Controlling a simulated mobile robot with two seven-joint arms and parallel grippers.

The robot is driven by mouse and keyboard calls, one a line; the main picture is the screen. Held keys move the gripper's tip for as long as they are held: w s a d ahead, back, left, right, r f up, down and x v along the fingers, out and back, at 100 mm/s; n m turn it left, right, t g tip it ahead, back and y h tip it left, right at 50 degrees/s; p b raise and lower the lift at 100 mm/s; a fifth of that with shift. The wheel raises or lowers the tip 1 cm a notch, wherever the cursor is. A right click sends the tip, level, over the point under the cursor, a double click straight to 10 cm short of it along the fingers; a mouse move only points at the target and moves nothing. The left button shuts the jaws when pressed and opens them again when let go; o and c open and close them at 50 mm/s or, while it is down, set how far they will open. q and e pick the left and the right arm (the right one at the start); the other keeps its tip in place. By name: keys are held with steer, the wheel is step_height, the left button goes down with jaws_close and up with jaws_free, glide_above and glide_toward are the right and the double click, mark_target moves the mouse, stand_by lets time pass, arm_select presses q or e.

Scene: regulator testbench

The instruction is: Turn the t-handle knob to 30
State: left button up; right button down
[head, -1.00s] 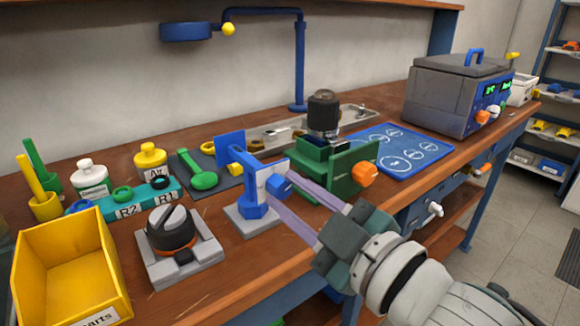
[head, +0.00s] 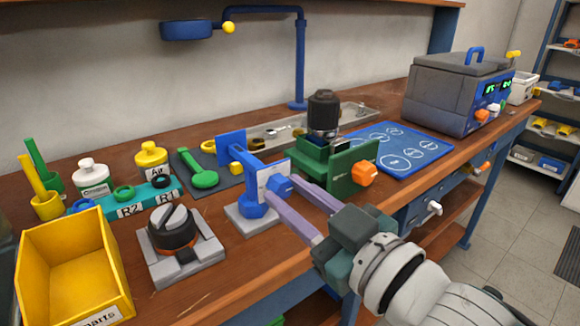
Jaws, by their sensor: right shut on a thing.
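A blue stand (head: 254,208) on a grey base holds a white plate (head: 268,182) with a blue knob (head: 280,187) on its front. I take this knob for the t-handle knob, but its bar shape is largely hidden. My right gripper (head: 278,189) reaches in from the lower right. Its two purple fingers lie on either side of the blue knob and are shut on it. The scale marks on the plate are too small to read. My left gripper is not in view.
A black rotary knob (head: 172,230) on a grey block stands left of the blue stand. A green vise (head: 340,170) with an orange knob (head: 364,173) stands close behind my fingers. A yellow bin (head: 72,268) is at the front left. A blue mat (head: 400,148) lies farther right.

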steer(key=c, duration=0.6)
jaws_free()
steer(key=shift+o, duration=0.2)
steer(key=p+v, duration=0.1)
steer(key=v, duration=0.9)
steer(key=shift+r+p, duration=0.1)
steer(key=shift+p, duration=0.3)
